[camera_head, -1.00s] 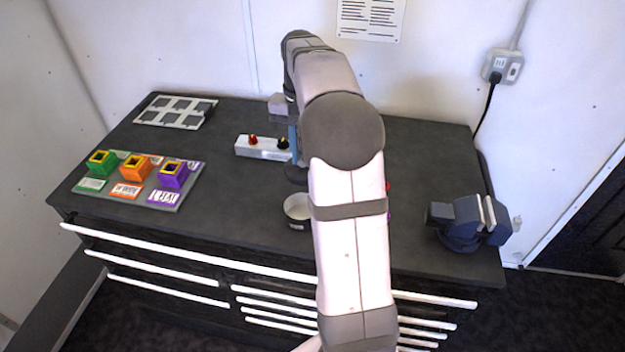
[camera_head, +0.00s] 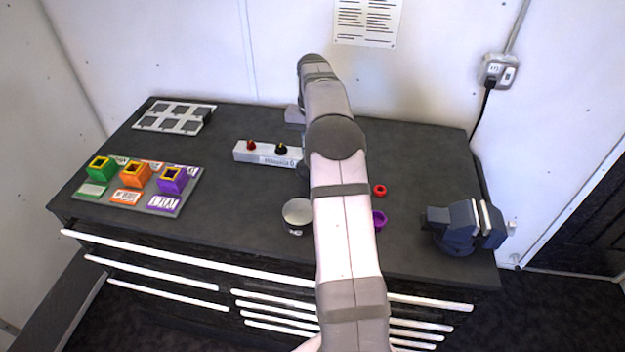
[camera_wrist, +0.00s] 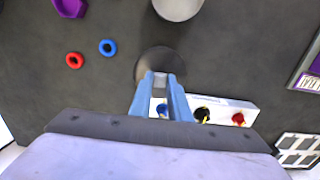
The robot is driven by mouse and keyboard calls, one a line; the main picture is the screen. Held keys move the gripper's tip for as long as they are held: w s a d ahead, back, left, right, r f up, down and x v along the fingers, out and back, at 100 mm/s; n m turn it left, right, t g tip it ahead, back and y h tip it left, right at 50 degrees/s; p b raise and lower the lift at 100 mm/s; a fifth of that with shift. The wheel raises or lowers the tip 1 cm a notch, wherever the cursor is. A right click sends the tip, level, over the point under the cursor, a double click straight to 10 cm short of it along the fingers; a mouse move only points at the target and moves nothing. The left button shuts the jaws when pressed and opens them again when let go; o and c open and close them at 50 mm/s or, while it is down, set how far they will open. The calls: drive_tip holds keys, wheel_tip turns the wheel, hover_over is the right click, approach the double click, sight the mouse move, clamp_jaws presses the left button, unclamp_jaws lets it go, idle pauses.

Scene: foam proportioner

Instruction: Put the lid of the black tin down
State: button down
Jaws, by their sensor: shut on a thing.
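The black tin (camera_head: 298,216) stands near the table's front edge, left of my arm, with its pale inside showing at the top. It also shows at the top edge of the wrist view (camera_wrist: 178,7). The lid (camera_wrist: 158,61) is a dark round disc under my gripper (camera_wrist: 160,82), apart from the tin. My gripper's blue fingers are shut on a small grey grip on the lid. In the head view my arm hides the gripper and most of the lid. I cannot tell whether the lid touches the table.
A pale block with red and black knobs (camera_head: 265,153) lies close to the lid. A red ring (camera_head: 379,190), a blue ring (camera_wrist: 108,47) and a purple cup (camera_head: 378,220) lie nearby. A vise (camera_head: 466,228) stands right; a board with coloured sockets (camera_head: 150,204) lies left.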

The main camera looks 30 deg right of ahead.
drive_tip(key=shift+f+p, duration=1.3)
drive_tip(key=shift+f, duration=2.7)
drive_tip(key=shift+f, duration=0.1)
drive_tip(key=c, duration=1.7)
unclamp_jaws()
drive_tip(key=shift+o, duration=0.2)
wheel_tip(320, 180, up, 12)
drive_tip(key=b, duration=0.2)
drive_tip(key=shift+b, duration=0.35)
